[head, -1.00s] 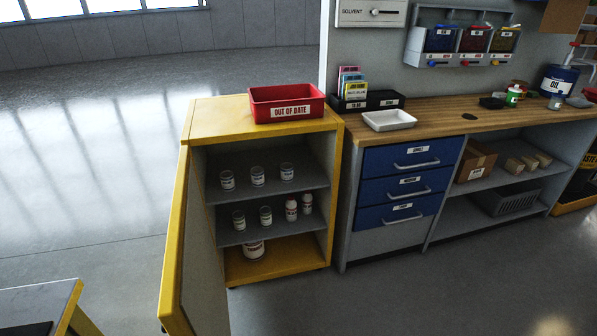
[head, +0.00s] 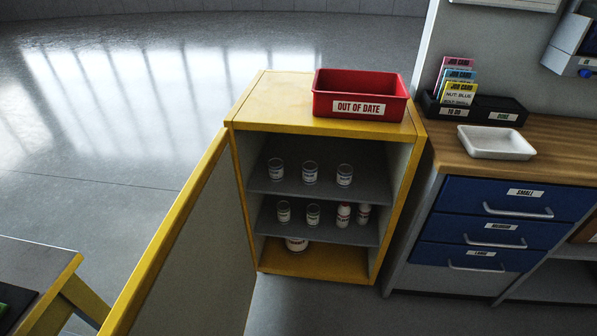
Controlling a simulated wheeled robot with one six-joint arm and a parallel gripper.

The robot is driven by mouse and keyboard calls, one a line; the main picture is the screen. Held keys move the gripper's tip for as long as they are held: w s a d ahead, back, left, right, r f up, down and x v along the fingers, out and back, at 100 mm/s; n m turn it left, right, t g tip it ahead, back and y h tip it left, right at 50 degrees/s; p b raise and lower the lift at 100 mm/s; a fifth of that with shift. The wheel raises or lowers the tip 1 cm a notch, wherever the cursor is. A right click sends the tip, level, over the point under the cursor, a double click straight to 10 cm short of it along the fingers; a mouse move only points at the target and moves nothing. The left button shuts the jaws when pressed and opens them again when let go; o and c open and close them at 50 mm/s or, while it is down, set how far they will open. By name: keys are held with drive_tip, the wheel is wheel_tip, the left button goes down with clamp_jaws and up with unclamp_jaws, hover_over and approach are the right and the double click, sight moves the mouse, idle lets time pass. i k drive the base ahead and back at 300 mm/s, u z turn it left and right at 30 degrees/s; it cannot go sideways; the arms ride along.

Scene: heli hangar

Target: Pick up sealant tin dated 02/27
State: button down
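A yellow cabinet (head: 246,105) stands with its door (head: 185,225) open to the left. On its upper shelf (head: 262,184) are three small tins: a left tin (head: 276,169), a middle tin (head: 310,172) and a right tin (head: 344,175). On the lower shelf (head: 268,224) are two similar tins, one left (head: 284,211) and one right (head: 313,214), beside two white bottles with red labels, one (head: 343,216) left of the other (head: 363,214). The tin labels are too small for me to read any date. My gripper is not in view.
A red bin marked OUT OF DATE (head: 359,94) sits on the cabinet top. A larger white tin (head: 297,244) stands at the cabinet bottom. Right is a workbench (head: 560,150) with a white tray (head: 496,142). A table corner (head: 40,258) is at lower left. Floor behind the cabinet is clear.

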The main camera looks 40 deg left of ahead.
sight(345, 173)
drive_tip(key=u, duration=0.6)
drive_tip(key=i, duration=0.8)
drive_tip(key=u, duration=0.9)
drive_tip(key=i, duration=0.25)
drive_tip(key=u, duration=0.25)
